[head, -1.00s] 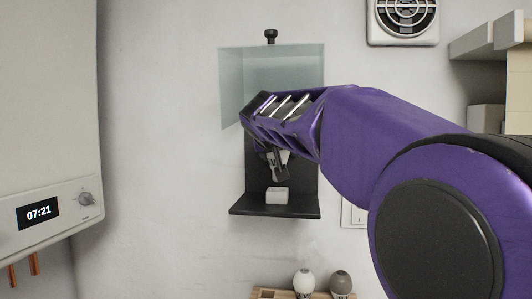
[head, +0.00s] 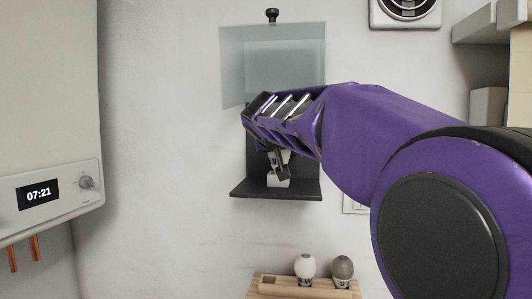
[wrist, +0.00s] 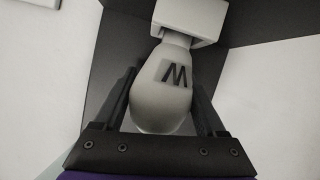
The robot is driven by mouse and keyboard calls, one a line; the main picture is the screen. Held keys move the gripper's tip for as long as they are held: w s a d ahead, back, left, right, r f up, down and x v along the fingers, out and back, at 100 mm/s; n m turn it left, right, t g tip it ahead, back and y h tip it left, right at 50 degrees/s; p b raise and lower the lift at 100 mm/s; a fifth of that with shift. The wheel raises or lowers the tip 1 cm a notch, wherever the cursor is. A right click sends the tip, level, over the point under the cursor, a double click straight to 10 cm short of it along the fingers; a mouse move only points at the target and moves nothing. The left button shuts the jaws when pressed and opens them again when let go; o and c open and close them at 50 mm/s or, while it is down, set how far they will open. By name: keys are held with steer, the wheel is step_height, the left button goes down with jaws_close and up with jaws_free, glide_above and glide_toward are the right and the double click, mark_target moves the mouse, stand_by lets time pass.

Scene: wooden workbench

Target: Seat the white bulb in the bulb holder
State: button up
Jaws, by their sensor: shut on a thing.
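My gripper (head: 279,167) is shut on a white bulb marked W (wrist: 170,92), with one finger on each side of its round end in the wrist view. The white block-shaped bulb holder (wrist: 187,17) sits at the bulb's narrow end. The two meet in the picture, but I cannot tell how far the bulb's base is inside. In the head view the holder (head: 272,183) stands on a black shelf bracket (head: 275,190), directly below my fingertips. My gripper mostly hides the bulb there.
A translucent panel (head: 272,55) hangs above the bracket, close to my wrist. A wooden rack (head: 285,288) below holds a whitish bulb (head: 305,266) and a grey bulb (head: 342,268). A boiler (head: 45,110) is at the left. A vent (head: 405,10) is at the upper right.

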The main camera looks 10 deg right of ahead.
steer(key=shift+f, duration=0.4)
steer(key=o, duration=1.3)
steer(key=shift+s, duration=0.1)
